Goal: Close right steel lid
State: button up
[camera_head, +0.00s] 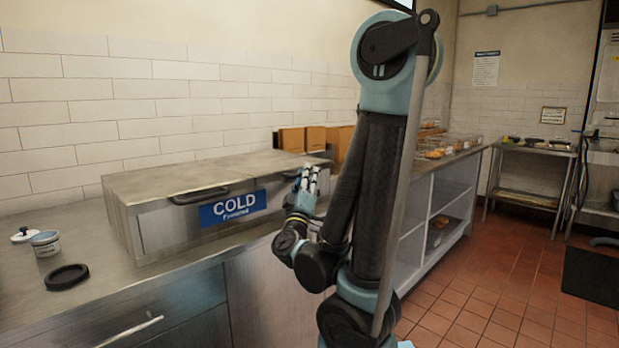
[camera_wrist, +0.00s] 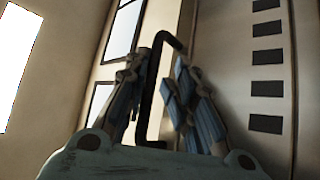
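The steel cold box (camera_head: 165,226) with a blue COLD label stands on the counter. Its left lid (camera_head: 150,180) lies flat, with a dark handle (camera_head: 200,195) at the front. The right steel lid (camera_head: 265,162) also looks flat, level with the left one; a small gap cannot be ruled out. My gripper (camera_head: 310,178) is at the box's front right corner, fingers pointing up. In the wrist view my gripper (camera_wrist: 158,105) has its fingers apart, with a black bar handle (camera_wrist: 153,95) between them. I cannot tell whether a finger touches it.
A tub (camera_head: 44,243), a small white lid (camera_head: 25,235) and a black round lid (camera_head: 67,277) lie on the counter at left. Brown boxes (camera_head: 303,138) stand behind the box. Food trays (camera_head: 435,150) line the counter at right.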

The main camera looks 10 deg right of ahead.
dwell(0.4)
jog(key=shift+r, duration=0.2)
jog(key=shift+w+d+r, duration=0.1)
jog(key=shift+d+r, duration=0.05)
jog(key=shift+r, duration=4.6)
